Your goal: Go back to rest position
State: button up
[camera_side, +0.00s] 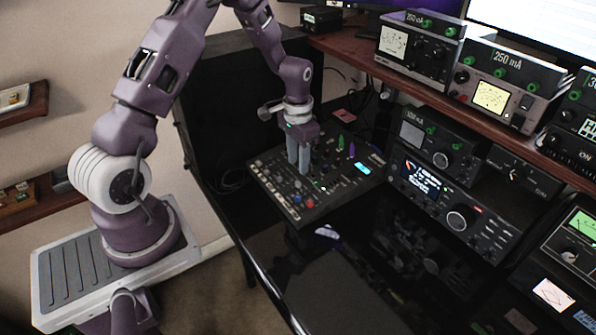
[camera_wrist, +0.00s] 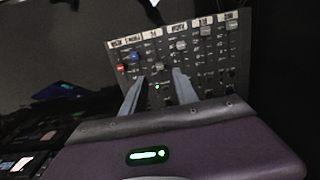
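My gripper (camera_side: 299,160) points down over the mixer-like control panel (camera_side: 327,206) in the side view, with its fingertips close above or at the panel's knobs. In the wrist view the two grey fingers of my gripper (camera_wrist: 157,88) stand apart, with a gap between them. The panel (camera_wrist: 206,55) fills the upper middle there, with labelled columns of grey knobs. A blue knob (camera_wrist: 136,56) and a red knob (camera_wrist: 121,68) show at its left. I see nothing held between the fingers. Whether the fingertips touch the panel, I cannot tell.
The panel lies on a glossy black desk (camera_side: 330,275). Radio-like units (camera_side: 445,200) stand to the right, and more meters (camera_side: 490,95) stand on a wooden shelf (camera_side: 350,45) above. A dark cabinet (camera_side: 225,100) stands behind my arm.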

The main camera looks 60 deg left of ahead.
jog(key=shift+r, duration=0.25)
jog(key=shift+r, duration=0.1)
jog(key=s+d+r+t, duration=0.1)
jog(key=s+d+r, duration=0.25)
jog(key=r, duration=0.55)
jog(key=s+d+r+t, duration=0.15)
jog(key=d+r, duration=0.25)
jog(key=r, duration=0.5)
jog(key=s+d+r+t, duration=0.1)
jog(key=s+d+r, duration=0.3)
jog(key=s, duration=0.5)
jog(key=s+d+r+t, duration=0.2)
jog(key=s+d+r, duration=0.1)
jog(key=s, duration=0.7)
jog(key=shift+s+d+r, duration=0.2)
jog(key=shift+d+r, duration=0.2)
jog(key=shift+d, duration=0.1)
